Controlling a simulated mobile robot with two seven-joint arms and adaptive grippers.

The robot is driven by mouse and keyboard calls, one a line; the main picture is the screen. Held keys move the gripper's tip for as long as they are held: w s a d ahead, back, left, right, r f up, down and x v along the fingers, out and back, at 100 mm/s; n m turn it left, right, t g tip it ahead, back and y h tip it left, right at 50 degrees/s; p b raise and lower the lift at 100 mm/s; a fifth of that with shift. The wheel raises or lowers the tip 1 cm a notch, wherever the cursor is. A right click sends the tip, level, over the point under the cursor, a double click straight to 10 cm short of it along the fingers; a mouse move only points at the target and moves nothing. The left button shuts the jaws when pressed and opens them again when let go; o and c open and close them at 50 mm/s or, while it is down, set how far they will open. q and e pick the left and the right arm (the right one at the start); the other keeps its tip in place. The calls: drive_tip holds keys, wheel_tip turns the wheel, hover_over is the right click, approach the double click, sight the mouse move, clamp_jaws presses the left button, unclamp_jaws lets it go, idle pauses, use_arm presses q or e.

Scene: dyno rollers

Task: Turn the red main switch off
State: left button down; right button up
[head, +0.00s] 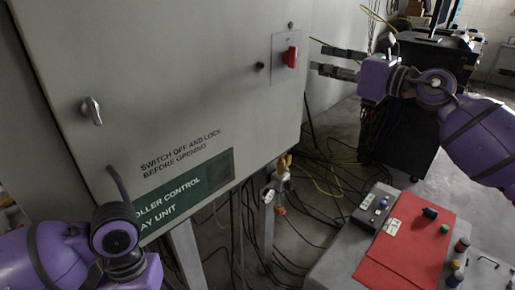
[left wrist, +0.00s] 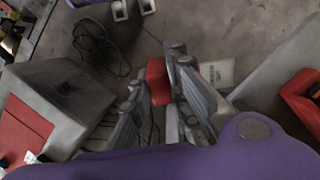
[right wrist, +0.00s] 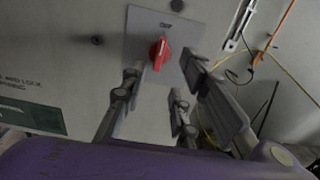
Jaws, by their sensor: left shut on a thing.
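The red main switch (head: 290,56) sits on a grey plate on the cabinet's front. It also shows in the right wrist view (right wrist: 159,53), its handle roughly upright, with a small dark marking above it. My right gripper (head: 318,57) is open, its fingers pointing at the switch from the right. A gap shows between fingertips and switch in the head view; in the right wrist view the switch lies between the fingertips. My left gripper (left wrist: 165,72) is shut on a red block-like object (left wrist: 157,82); a white printed tag (left wrist: 219,72) shows beside it. The head view hides these fingers.
The grey cabinet (head: 190,60) fills the left, with a metal handle (head: 91,110) and green label (head: 185,195). A bench with a red panel (head: 407,245) and small coloured parts stands at lower right. Cables cover the floor between. A dark cart (head: 405,130) stands behind my right arm.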

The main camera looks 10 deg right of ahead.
drive_tip(key=v, duration=0.4)
drive_tip(key=shift+s+d, duration=0.2)
drive_tip(key=shift+s, duration=0.05)
idle(0.3)
